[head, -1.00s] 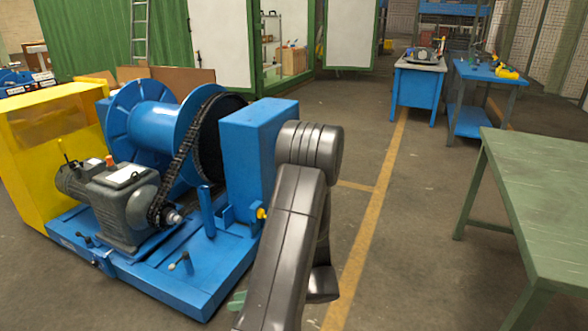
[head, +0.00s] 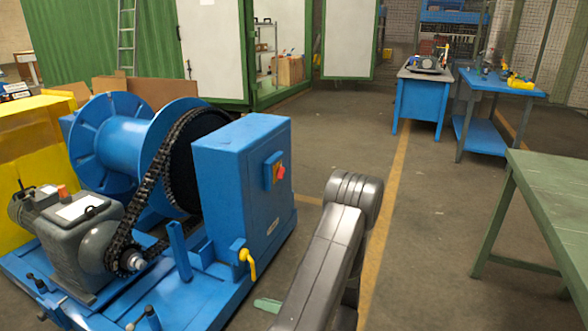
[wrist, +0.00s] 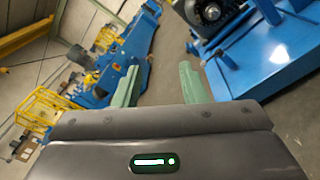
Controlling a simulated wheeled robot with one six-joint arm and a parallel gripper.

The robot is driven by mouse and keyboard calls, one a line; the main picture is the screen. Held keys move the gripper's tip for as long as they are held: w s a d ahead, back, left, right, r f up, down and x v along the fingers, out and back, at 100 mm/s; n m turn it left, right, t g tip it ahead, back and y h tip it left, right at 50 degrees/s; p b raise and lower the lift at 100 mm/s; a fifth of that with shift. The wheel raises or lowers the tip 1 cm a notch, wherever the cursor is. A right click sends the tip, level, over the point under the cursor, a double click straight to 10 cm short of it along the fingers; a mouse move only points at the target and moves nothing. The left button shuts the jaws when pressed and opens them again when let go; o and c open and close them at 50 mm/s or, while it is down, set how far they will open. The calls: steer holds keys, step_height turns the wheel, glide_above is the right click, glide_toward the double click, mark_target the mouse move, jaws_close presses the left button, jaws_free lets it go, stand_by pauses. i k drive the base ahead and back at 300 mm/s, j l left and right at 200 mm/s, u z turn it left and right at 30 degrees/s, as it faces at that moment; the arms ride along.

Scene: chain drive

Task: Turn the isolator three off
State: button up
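A rotary isolator (head: 279,171) with a red handle on a yellow plate sits on the right-hand face of the blue cabinet (head: 240,170) in the head view. Its handle looks tilted; its number and markings are too small to read. The isolator does not show clearly in the wrist view. My gripper (wrist: 158,75) is open and empty in the wrist view, its two green fingers well apart. In the head view only a green finger part shows, low beside my arm, below and apart from the isolator.
A yellow-handled valve (head: 247,262) sticks out low on the cabinet's front corner. The chain (head: 150,185) and motor (head: 78,230) are to its left. A green table (head: 555,195) stands at the right. The floor between is clear.

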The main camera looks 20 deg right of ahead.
mark_target(281, 173)
steer(key=i+l, duration=0.3)
steer(key=i, duration=0.15)
steer(key=i+l, duration=0.35)
steer(key=i+l+z, duration=0.1)
steer(key=i+l, duration=0.2)
steer(key=i, duration=0.25)
steer(key=i+l, duration=0.25)
steer(key=i, duration=0.2)
steer(key=i+l, duration=0.3)
steer(key=i, duration=0.15)
steer(key=l+z, duration=0.05)
